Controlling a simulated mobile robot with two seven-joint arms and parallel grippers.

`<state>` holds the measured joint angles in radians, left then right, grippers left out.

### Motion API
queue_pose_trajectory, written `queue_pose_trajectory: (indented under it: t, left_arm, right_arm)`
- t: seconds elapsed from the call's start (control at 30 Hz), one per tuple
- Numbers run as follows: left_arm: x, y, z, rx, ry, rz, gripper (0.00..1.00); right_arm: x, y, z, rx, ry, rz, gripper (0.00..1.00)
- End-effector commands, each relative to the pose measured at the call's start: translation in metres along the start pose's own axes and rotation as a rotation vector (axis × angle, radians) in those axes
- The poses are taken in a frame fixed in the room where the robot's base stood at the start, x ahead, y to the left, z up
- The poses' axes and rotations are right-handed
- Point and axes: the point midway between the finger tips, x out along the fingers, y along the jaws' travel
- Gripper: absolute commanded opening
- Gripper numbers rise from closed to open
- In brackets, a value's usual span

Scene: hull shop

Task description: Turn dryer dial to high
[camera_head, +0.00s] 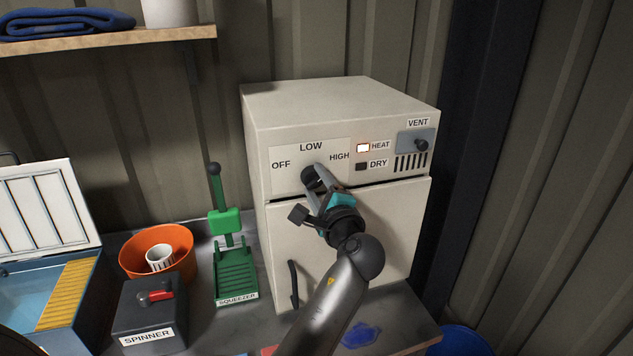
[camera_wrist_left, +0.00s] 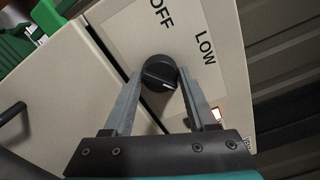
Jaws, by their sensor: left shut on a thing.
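The dryer (camera_head: 340,240) is a cream box on the bench with a control panel on its upper front. Its black dial (camera_head: 309,182) sits below the labels OFF, LOW and HIGH. My left gripper (camera_head: 314,175) is shut on the dial, with one finger on each side of the knob. In the left wrist view, the dial (camera_wrist_left: 160,70) shows between the fingertips (camera_wrist_left: 159,80). Its white mark points to the lower right there, seemingly past LOW toward the HIGH side; the exact setting is hard to tell. HIGH is hidden there. The HEAT lamp (camera_head: 363,148) glows. My right gripper is not in view.
A VENT slider (camera_head: 421,146) and the DRY lamp (camera_head: 361,166) are on the panel's right. Left of the dryer stand a green squeezer (camera_head: 236,275), an orange bowl (camera_head: 135,262) with a cup, a spinner (camera_head: 140,315) and a blue basin (camera_head: 60,325). A shelf (camera_head: 110,40) hangs above.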

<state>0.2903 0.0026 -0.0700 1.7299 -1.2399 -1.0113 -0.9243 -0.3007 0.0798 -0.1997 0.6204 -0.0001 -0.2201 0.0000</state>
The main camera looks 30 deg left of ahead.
Motion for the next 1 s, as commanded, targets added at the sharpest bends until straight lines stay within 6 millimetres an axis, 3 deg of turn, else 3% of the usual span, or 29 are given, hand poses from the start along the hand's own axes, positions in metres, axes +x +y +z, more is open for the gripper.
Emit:
queue_pose_trajectory:
  t: [0.33,0.87,0.9,1.0]
  left_arm:
    - [0.0002,-0.0022,0.0001,0.131,0.0,-0.005,0.02]
    - [0.0002,-0.0019,0.0004,0.153,-0.001,-0.004,0.02]
    - [0.0002,-0.0019,0.0004,0.153,-0.001,-0.004,0.61]
    - [0.0002,-0.0016,0.0003,0.152,-0.001,-0.003,0.72]
  right_arm:
    - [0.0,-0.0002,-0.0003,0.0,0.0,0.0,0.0]
    - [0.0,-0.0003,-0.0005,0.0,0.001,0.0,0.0]
    - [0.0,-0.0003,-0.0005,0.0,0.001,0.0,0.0]
    - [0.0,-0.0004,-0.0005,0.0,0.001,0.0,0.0]
